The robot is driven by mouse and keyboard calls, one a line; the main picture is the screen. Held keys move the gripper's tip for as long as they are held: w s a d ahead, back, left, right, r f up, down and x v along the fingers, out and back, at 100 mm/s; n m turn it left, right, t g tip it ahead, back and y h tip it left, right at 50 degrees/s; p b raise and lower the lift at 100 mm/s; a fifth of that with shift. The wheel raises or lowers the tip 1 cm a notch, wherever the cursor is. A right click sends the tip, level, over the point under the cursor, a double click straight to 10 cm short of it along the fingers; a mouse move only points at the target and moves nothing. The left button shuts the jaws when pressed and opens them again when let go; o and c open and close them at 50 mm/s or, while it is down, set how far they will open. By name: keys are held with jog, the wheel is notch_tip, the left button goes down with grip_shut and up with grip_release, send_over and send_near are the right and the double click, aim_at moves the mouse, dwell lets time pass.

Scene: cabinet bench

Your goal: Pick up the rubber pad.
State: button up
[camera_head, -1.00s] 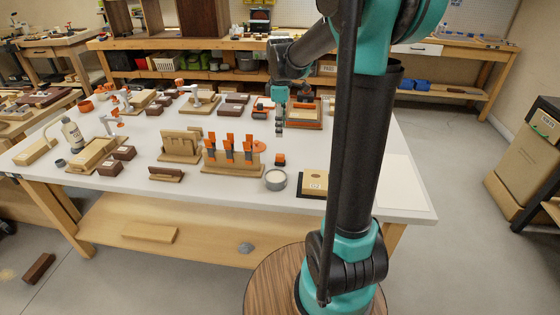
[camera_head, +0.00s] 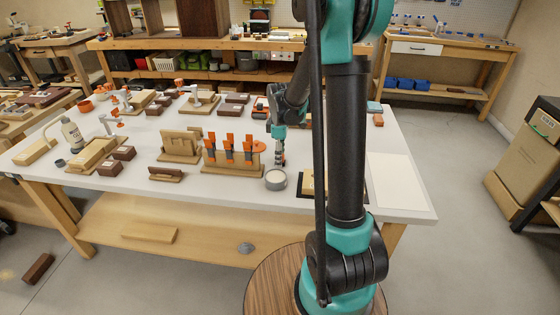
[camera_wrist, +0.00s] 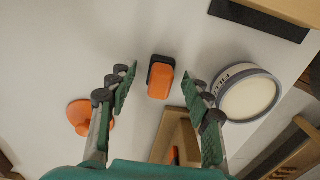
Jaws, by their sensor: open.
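A small block with an orange top and a black part along one side (camera_wrist: 160,78) lies on the white bench top in the wrist view; it appears to be the rubber pad. My gripper (camera_wrist: 160,74) is open, with one finger on each side of the block in the picture. The fingers look apart from it, and nothing is held. In the head view my gripper (camera_head: 279,154) points down over the bench, just behind the round tin, and hides most of the block. The height left between fingertips and block is hard to tell.
A round pale tin (camera_wrist: 248,95) stands close to the right finger in the wrist view. A wooden rack (camera_head: 232,168) with orange-handled tools and an orange disc (camera_wrist: 78,115) are nearby. A black-based box (camera_head: 306,187) sits right of the tin. A white sheet (camera_head: 395,183) lies at the right.

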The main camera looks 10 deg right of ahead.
jog(key=shift+f, duration=0.25)
jog(key=shift+c, duration=0.6)
grip_shut()
jog(key=shift+r, duration=0.1)
notch_tip(320, 180, up, 20)
